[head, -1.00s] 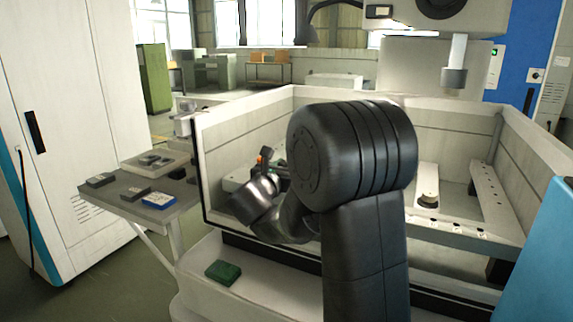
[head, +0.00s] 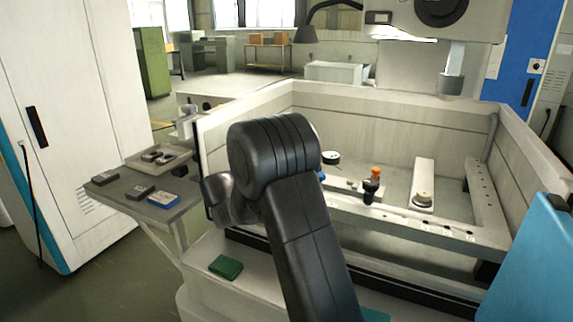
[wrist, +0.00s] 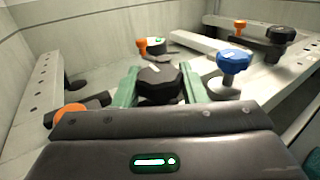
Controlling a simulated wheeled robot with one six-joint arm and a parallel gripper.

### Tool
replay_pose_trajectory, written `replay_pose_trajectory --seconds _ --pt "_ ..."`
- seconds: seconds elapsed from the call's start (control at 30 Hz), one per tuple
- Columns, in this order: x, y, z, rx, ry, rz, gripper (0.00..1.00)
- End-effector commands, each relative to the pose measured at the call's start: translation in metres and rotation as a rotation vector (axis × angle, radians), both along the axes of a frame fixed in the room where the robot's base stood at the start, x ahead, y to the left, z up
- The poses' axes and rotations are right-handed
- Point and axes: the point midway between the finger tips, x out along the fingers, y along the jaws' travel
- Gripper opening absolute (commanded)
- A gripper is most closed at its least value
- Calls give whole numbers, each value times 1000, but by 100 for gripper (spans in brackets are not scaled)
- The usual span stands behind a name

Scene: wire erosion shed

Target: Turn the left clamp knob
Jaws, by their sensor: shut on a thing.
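A black faceted knob (wrist: 160,82) with a pale mark on top sits between the green fingers of my gripper (wrist: 158,88) in the wrist view. It is the left of two black knobs there, and my gripper is shut on it. The other black knob (wrist: 281,35) stands at the far right; in the head view a black knob (head: 370,187) shows on the front rail. A blue knob (wrist: 233,62) stands close to the right of my gripper. In the head view my arm hides my gripper and the held knob.
Orange knobs stand near the held one: one at the left (wrist: 66,114), one behind (wrist: 141,44), one at the far right (wrist: 240,25). Tank walls (head: 400,125) enclose the work area. A side table (head: 140,190) with small blocks and a green block (head: 226,267) lie outside.

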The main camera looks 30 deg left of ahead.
Motion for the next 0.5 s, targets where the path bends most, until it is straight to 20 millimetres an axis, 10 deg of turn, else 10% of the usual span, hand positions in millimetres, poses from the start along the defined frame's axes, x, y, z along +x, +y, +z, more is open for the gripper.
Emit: replay_pose_trajectory --seconds 0.43,0.47,0.5 --pt "0 0 1 1 -3 -9 15" --pt "0 0 1 1 -3 -9 44" --pt "0 0 1 1 -3 -9 51"
